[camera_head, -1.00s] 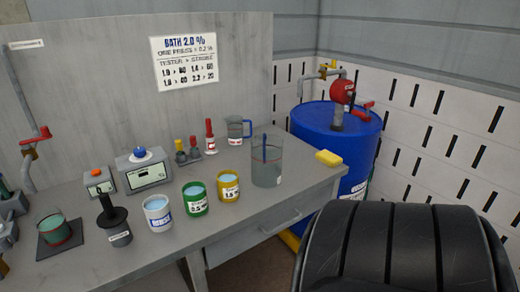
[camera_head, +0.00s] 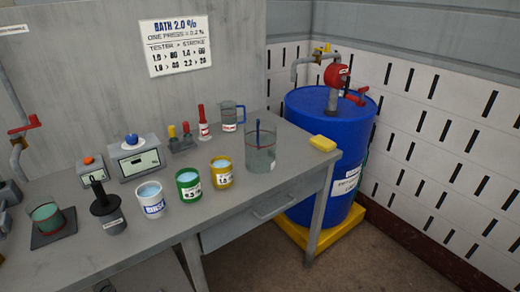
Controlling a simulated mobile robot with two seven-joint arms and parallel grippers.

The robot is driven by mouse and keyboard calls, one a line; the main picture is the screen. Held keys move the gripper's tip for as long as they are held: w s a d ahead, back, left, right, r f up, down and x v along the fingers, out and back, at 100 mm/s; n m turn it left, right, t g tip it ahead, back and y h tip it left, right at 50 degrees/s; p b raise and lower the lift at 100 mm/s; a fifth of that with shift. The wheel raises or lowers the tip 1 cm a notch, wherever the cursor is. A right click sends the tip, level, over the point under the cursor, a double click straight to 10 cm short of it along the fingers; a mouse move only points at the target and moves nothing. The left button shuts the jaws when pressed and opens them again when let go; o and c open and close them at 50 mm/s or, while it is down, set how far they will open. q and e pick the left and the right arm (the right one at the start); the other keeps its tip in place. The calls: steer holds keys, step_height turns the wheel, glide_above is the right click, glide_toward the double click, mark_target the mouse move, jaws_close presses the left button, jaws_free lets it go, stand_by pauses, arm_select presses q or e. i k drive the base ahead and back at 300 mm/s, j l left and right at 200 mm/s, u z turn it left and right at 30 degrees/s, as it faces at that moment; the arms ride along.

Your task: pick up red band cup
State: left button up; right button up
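No opaque cup with a plain red band shows. A small glass cup (camera_head: 46,217) with greenish liquid and a faint reddish line stands on a dark square pad at the bench's left. I cannot tell if that line is the red band. A white cup with a blue label (camera_head: 154,201), a green cup (camera_head: 188,185) and a yellow cup (camera_head: 221,172) stand in a row near the front edge. Each holds pale blue liquid. Neither gripper can be made out in view.
A large glass beaker (camera_head: 261,158) with a blue rod stands right of the cups. A blue drum (camera_head: 328,150) stands right.

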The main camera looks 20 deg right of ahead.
mark_target(44, 212)
steer(key=z, duration=0.7)
steer(key=u, duration=1.6)
